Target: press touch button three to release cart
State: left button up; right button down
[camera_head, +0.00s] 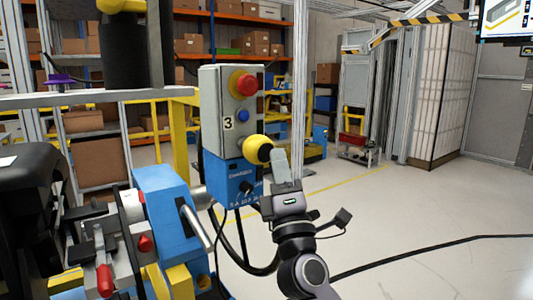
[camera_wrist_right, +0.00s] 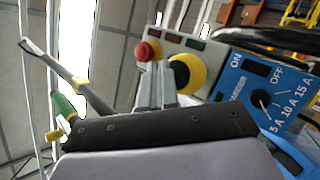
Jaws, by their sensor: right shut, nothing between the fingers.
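A grey control box (camera_head: 211,110) marked "3" stands near the middle of the head view. It has a red button (camera_head: 245,84) on a yellow base and a smaller blue button (camera_head: 243,115). A round yellow touch button (camera_head: 257,149) sticks out at its lower right. In the right wrist view its yellow rim (camera_wrist_right: 196,72) and dark centre show beside the fingers. My right gripper (camera_head: 281,156) is shut and empty, its fingertips close by the yellow button's right side. I cannot tell whether they touch. The fingers also show in the right wrist view (camera_wrist_right: 157,72). My left gripper is not in view.
A blue box (camera_head: 232,181) with a rotary switch sits under the control box. Blue and grey fixtures (camera_head: 165,205) with a metal rod crowd the lower left. A black cable (camera_head: 420,250) crosses the floor. The floor at right is otherwise open.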

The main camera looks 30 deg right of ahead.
jog(key=shift+w+h, duration=0.1)
jog(key=shift+h, duration=0.2)
jog(key=shift+w, duration=0.3)
jog(key=shift+w+b, duration=0.45)
jog(key=shift+b, duration=0.05)
dwell(0.6)
jog(key=shift+s, duration=0.85)
jog(key=s+p, duration=0.1)
jog(key=s, duration=0.4)
jog(key=shift+d, duration=0.2)
dwell(0.8)
